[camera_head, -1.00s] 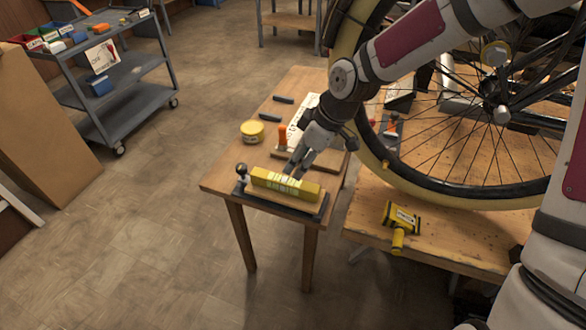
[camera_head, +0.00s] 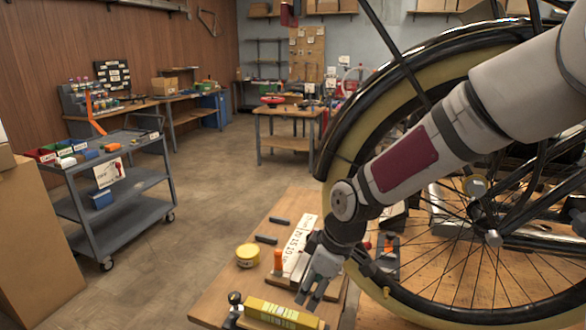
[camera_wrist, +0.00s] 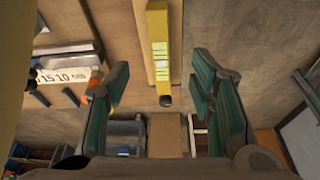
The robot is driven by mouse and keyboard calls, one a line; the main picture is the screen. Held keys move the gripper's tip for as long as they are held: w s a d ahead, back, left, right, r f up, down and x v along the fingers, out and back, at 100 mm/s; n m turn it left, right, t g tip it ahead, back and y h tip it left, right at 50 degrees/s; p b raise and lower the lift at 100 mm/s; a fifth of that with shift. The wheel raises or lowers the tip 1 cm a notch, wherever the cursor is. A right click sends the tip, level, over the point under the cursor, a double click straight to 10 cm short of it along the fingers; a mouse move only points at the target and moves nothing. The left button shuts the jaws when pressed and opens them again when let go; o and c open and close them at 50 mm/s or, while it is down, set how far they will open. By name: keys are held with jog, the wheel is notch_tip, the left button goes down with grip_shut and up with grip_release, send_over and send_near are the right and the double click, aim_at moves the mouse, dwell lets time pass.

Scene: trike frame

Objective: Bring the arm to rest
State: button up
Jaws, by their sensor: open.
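My gripper (camera_head: 312,292) is over the small wooden table (camera_head: 222,292), just above and behind a yellow block (camera_head: 282,314) with a label. In the wrist view my gripper (camera_wrist: 160,88) has its two green-padded fingers spread wide with nothing between them touching. The yellow block (camera_wrist: 158,50) shows there beyond the fingers, apart from them. My arm reaches in from the upper right, in front of the large wheel (camera_head: 350,120). The lower edge of the block and its dark holder are cut off in the head view.
On the table are a yellow round tin (camera_head: 248,255), an orange item (camera_head: 278,262), a white numbered board (camera_head: 297,248) and dark bars (camera_head: 267,239). A grey cart (camera_head: 120,185) stands left. The floor between (camera_head: 205,210) is clear.

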jog(key=s+d+r+m+t+h+p, duration=0.1)
jog(key=s+d+r+m, duration=0.5)
jog(key=s+r, duration=0.4)
jog(key=s+d+r+m+t+h+p, duration=0.1)
jog(key=s+d+r+m, duration=0.6)
jog(key=s, duration=0.8)
notch_tip(320, 180, up, 3)
jog(key=shift+s+d+r+t+h+p, duration=0.1)
jog(key=shift+s+d+t+h+p, duration=0.25)
jog(key=shift+d, duration=0.45)
